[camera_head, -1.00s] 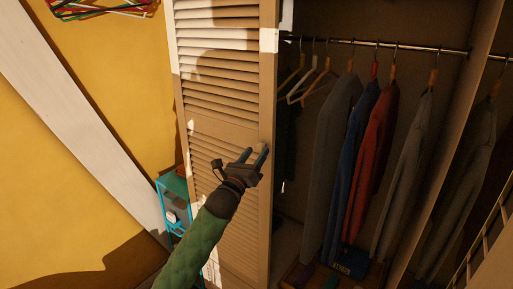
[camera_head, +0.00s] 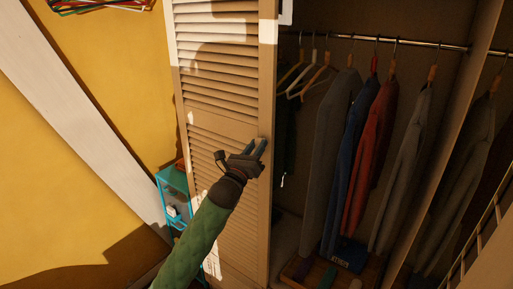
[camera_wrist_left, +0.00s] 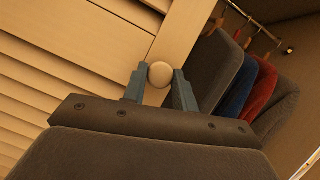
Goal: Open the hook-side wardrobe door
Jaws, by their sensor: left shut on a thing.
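The louvred wardrobe door (camera_head: 222,105) stands swung open at the left of the wardrobe. Its inner clothes space shows to the right of the door's edge. My left gripper (camera_head: 256,149) is at the door's right edge, about mid-height. In the left wrist view my left gripper (camera_wrist_left: 160,85) has its two fingers on either side of a round pale knob (camera_wrist_left: 160,74) on the door frame, shut on it. The knob is mostly hidden by the gripper in the head view. My right gripper does not show.
Several garments (camera_head: 378,150) hang from a metal rail (camera_head: 400,43) inside the wardrobe. A wooden tray (camera_head: 300,271) with folded items lies on its floor. A turquoise shelf unit (camera_head: 172,200) stands left of the door, near the yellow wall (camera_head: 110,75).

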